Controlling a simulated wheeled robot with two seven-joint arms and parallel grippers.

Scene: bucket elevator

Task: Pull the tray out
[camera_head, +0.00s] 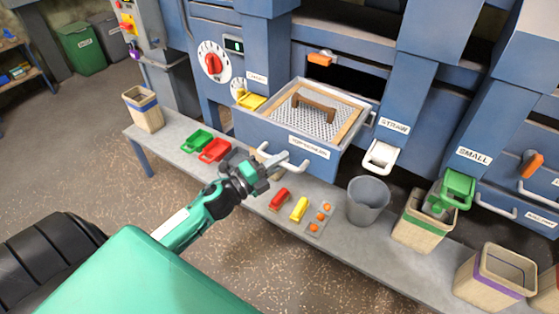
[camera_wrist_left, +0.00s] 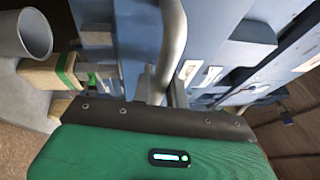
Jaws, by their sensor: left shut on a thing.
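The tray (camera_head: 284,144) is a blue-grey drawer with a labelled front, drawn partly out of the blue machine. Inside it lie a perforated screen (camera_head: 298,118) and a brown handle bar (camera_head: 313,105). A light metal bar handle (camera_head: 286,161) runs along its front. My left gripper (camera_head: 262,168) is shut on the left part of this handle. In the left wrist view the handle (camera_wrist_left: 172,45) rises as a grey tube from behind my gripper's dark edge; the fingertips are hidden there. My right gripper is not in view.
A grey bench (camera_head: 340,222) runs below the tray. On it stand a grey bucket (camera_head: 368,200), a beige bin (camera_head: 423,220), a green scoop (camera_head: 197,141) and a red scoop (camera_head: 215,151). A red piece (camera_head: 279,199) and a yellow piece (camera_head: 299,209) lie near my gripper.

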